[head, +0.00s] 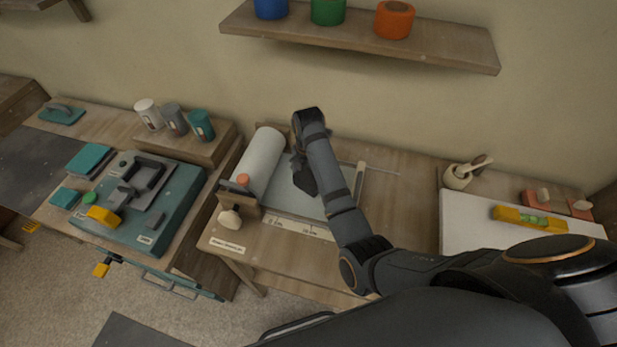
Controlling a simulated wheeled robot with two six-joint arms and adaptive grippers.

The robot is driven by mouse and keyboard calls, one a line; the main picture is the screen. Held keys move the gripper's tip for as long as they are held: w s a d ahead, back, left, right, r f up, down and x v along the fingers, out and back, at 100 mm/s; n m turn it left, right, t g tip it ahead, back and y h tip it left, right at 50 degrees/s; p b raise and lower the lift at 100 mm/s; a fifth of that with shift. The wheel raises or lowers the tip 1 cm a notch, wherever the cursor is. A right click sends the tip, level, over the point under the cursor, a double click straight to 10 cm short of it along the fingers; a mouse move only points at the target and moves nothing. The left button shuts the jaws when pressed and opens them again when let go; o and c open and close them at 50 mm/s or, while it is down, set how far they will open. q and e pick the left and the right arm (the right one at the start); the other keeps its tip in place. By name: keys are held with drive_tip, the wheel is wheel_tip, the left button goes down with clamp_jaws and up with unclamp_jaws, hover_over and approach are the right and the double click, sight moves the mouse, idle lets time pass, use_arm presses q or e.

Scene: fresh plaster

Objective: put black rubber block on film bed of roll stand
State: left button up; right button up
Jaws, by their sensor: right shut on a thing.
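The roll stand (240,205) is on the middle wooden bench, with a white roll (262,155) between wooden end pieces. Its flat grey-blue film bed (285,200) lies to the right of the roll. My right gripper (302,178) points down over the film bed, beside the roll, and is shut on a dark thing. That thing is mostly hidden by the gripper and wrist and blends with them; I take it to be the black rubber block. I cannot tell whether it touches the bed. My left gripper is not in view.
A teal machine (170,205) stands on the left bench, with several cups (173,120) behind it. A white board (465,225) with a yellow level (530,218) lies to the right. A wall shelf (350,42) with coloured rolls hangs above.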

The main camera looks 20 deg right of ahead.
sight(308, 176)
drive_tip(key=o, duration=1.3)
drive_tip(key=shift+f, duration=0.15)
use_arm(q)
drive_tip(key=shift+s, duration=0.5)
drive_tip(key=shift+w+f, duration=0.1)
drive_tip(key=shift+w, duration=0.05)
use_arm(e)
drive_tip(key=shift+w+r, duration=0.1)
drive_tip(key=shift+r, duration=0.35)
wheel_tip(308, 176, up, 6)
drive_tip(key=shift+r, duration=0.15)
use_arm(q)
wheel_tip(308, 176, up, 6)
drive_tip(key=p, duration=0.6)
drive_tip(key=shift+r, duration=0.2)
use_arm(e)
wheel_tip(308, 176, up, 5)
drive_tip(key=shift+r, duration=0.15)
